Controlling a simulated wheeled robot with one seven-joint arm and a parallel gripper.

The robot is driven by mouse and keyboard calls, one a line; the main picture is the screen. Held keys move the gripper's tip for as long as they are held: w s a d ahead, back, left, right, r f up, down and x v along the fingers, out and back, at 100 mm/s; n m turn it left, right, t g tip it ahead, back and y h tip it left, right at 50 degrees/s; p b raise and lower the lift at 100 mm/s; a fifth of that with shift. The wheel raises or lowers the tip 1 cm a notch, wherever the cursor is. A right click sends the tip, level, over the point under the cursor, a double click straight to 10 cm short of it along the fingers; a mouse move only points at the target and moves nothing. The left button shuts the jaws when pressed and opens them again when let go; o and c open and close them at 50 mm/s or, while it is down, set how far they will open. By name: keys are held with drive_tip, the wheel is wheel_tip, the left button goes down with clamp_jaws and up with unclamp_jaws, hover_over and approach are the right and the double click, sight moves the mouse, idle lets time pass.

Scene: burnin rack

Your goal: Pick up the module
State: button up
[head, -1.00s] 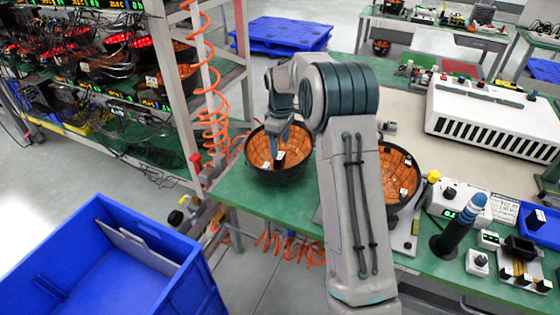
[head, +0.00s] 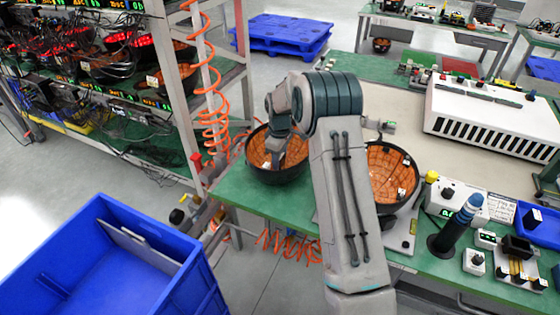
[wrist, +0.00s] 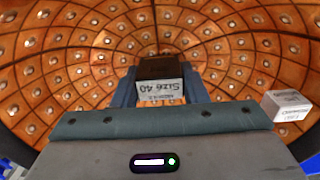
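The module (wrist: 160,80) is a small dark block with a white label reading "Size 40". In the wrist view it sits between the two blue-grey fingers of my gripper (wrist: 160,88), in front of the orange studded inside of a bowl. No clear gap shows between fingers and block, but I cannot tell whether they press on it. In the head view my gripper (head: 283,150) reaches down into the left black-rimmed bowl (head: 262,175) on the green bench. The module is hidden there behind my gripper.
A pale labelled block (wrist: 287,105) lies to the right inside the bowl. A second bowl (head: 390,172) stands right of my arm. A blue bin (head: 110,270) is at lower left. The rack (head: 180,90) with an orange coiled hose stands close left of the bench.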

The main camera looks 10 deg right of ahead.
drive_tip(key=c, duration=0.3)
